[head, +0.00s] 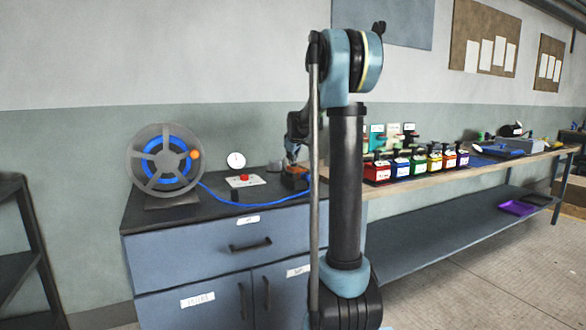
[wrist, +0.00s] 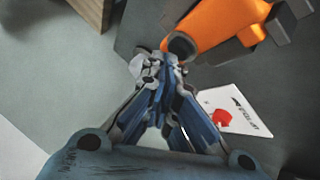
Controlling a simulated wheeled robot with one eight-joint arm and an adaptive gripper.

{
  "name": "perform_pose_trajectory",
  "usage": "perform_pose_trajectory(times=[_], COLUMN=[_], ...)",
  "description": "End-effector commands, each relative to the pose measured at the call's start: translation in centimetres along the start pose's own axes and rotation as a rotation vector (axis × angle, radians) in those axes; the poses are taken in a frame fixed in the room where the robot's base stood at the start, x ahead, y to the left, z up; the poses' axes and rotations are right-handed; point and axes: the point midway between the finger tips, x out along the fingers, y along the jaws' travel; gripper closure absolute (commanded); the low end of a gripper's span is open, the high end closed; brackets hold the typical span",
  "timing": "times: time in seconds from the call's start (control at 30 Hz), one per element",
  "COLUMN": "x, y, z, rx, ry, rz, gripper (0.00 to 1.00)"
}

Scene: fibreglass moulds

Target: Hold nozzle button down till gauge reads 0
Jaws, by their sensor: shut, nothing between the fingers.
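The orange nozzle (wrist: 212,24) lies across the top of the wrist view, with a dark round end towards my gripper. In the head view the orange nozzle (head: 297,171) shows small on the dark counter. My gripper (wrist: 158,68) is shut and empty, its tips beside the nozzle's dark end; I cannot tell whether they touch. In the head view my gripper (head: 291,156) is low over the nozzle, partly hidden by my arm. The round white gauge (head: 236,160) stands behind; its reading is too small to read. I cannot make out the nozzle's own button for certain.
A white plate with a red button (head: 244,178) lies left of the nozzle; the red button (wrist: 223,117) also shows in the wrist view. A blue hose (head: 232,203) runs from the reel (head: 165,164) along the counter. Several coloured boxes (head: 420,165) stand right.

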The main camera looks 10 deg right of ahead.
Motion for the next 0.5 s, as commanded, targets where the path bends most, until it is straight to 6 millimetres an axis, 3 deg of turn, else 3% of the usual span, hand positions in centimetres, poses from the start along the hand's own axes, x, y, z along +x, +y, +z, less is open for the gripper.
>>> perform_pose_trajectory(times=[0.5], x=[0.35], y=[-0.26], z=[0.25], rx=[0.000], ry=[0.000], rz=[0.000], gripper=[1.00])
